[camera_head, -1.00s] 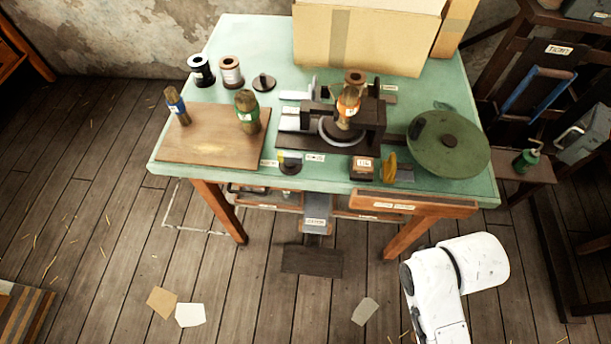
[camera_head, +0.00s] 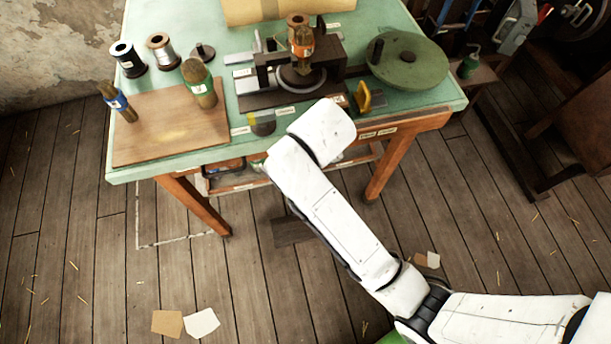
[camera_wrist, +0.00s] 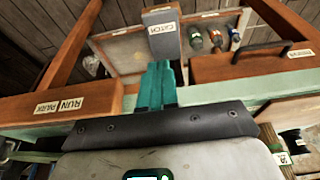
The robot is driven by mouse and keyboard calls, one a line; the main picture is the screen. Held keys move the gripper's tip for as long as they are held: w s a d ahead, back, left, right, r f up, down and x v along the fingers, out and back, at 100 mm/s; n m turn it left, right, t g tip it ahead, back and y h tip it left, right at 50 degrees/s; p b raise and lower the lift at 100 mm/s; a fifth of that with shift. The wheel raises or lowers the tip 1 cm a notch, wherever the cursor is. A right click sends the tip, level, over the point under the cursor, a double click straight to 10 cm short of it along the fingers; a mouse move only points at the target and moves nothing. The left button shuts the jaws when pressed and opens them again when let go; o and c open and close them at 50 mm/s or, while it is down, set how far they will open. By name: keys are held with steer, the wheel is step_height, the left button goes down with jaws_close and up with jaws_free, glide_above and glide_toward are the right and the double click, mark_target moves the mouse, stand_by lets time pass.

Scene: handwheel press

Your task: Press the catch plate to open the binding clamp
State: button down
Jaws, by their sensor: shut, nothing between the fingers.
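The grey catch plate (camera_wrist: 162,32), labelled CATCH, shows in the wrist view at top centre, below the table edge. My gripper (camera_wrist: 158,68) has its teal fingers together, with tips just short of the plate's lower end in the picture. I cannot tell whether they touch it. In the head view my white arm hides the gripper and the plate. The binding clamp appears to be the dark frame (camera_head: 262,99) on the green table, around an upright brush-like bundle (camera_head: 300,40) with an orange band.
The green tabletop (camera_head: 225,60) holds a wooden board (camera_head: 160,135), spools (camera_head: 128,58), a green handwheel disc (camera_head: 408,62) and a yellow-handled piece (camera_head: 364,98). An orange rail (camera_wrist: 70,105) and a handled drawer (camera_wrist: 250,68) flank the plate. Papers (camera_head: 185,323) lie on the floor.

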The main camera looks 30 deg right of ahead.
steer(key=x, duration=0.8)
steer(key=s+x, duration=0.1)
steer(key=x, duration=0.3)
steer(key=shift+w+f, duration=0.1)
steer(key=shift+f, duration=0.95)
steer(key=shift+f+b, duration=0.85)
steer(key=shift+f, duration=0.7)
steer(key=shift+r+p, duration=0.5)
steer(key=shift+p, duration=0.1)
step_height(320, 180, up, 4)
steer(key=p, duration=0.3)
steer(key=v, duration=0.9)
steer(key=shift+r, duration=0.25)
